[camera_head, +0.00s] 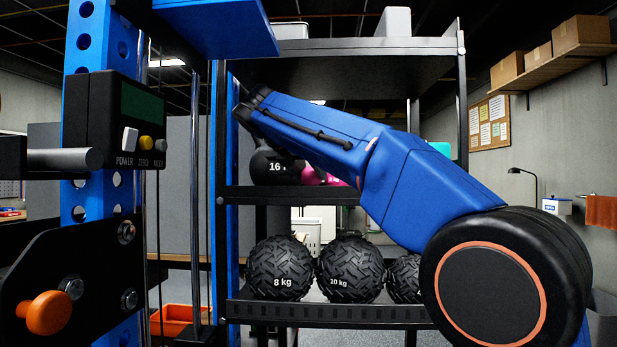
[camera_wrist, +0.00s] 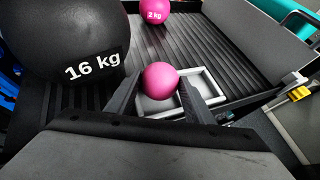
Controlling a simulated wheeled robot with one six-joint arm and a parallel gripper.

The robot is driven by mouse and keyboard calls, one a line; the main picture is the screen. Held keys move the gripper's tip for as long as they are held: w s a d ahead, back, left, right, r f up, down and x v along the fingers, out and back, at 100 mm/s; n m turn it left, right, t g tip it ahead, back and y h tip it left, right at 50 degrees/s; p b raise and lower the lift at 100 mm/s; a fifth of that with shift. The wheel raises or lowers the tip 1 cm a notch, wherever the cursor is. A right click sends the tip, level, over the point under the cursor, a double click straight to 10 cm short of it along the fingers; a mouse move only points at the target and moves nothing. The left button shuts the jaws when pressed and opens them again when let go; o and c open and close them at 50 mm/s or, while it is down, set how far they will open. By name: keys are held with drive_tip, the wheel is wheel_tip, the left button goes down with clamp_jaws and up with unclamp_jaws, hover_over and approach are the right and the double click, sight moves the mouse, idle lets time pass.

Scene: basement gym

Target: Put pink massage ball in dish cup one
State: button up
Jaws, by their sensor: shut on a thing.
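The pink massage ball (camera_wrist: 160,80) is a small plain pink ball in the wrist view. My gripper (camera_wrist: 161,88) is shut on it, with one dark finger on each side. A light grey dish (camera_wrist: 219,97) with square cups lies on the ribbed shelf beyond and below the ball. The ball and fingers cover part of the dish. One cup lies behind the ball and another shows to its right. I cannot tell which is cup one, or how high the ball is above it. In the head view my arm hides the dish and the small ball.
A black 16 kg weight (camera_wrist: 65,40) stands close on the left, and it shows in the head view (camera_head: 275,163). A pink 2 kg weight (camera_wrist: 155,10) sits behind the dish. The rack's blue post (camera_head: 218,230) and upper shelf (camera_head: 360,46) frame the space. Black medicine balls (camera_head: 281,268) fill the lower shelf.

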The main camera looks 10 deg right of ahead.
drive_tip(key=shift+f, duration=0.5)
drive_tip(key=shift+f, duration=0.15)
drive_tip(key=o, duration=1.2)
drive_tip(key=shift+s+a+r, duration=0.1)
drive_tip(key=shift+s+r, duration=0.05)
drive_tip(key=shift+r, duration=0.1)
drive_tip(key=v, duration=1.1)
drive_tip(key=shift+s+a+r, duration=0.15)
drive_tip(key=shift+s+a, duration=0.05)
drive_tip(key=shift+a, duration=0.1)
